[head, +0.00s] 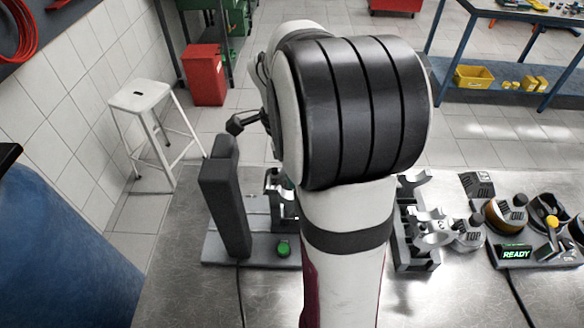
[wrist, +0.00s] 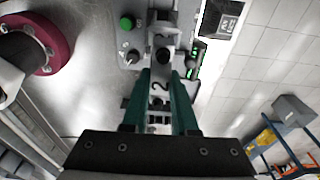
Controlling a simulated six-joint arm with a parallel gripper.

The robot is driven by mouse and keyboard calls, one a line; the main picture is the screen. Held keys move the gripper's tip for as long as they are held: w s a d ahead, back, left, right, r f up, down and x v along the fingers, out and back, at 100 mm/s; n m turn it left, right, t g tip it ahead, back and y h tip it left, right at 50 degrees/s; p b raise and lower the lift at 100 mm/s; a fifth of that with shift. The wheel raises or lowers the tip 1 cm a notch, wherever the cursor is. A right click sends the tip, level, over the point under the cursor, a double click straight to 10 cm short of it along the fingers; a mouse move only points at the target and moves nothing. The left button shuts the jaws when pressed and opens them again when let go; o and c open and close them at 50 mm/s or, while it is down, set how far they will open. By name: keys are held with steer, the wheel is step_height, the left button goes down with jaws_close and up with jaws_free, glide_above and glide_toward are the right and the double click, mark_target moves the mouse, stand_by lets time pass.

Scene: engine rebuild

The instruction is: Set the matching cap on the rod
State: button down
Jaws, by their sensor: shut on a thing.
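In the wrist view, my gripper (wrist: 164,74) has two green fingers shut on a small grey metal part, the cap (wrist: 160,87), which bears a dark mark like a 2. Just beyond the fingertips, at the fixture, is a pale metal piece that looks like the rod (wrist: 164,42). I cannot tell whether cap and rod touch. In the head view my arm hides the gripper and the cap. Part of the fixture (head: 222,249) shows left of my arm, with a metal piece standing on it.
A dark upright post (head: 226,205) and a green button (head: 283,247) are on the fixture. The bench front left is clear except for a cable.

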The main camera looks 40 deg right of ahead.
steer(key=shift+f, duration=1)
stand_by(0.3)
steer(key=shift+c, duration=1)
jaws_free()
steer(key=shift+r, duration=3.1)
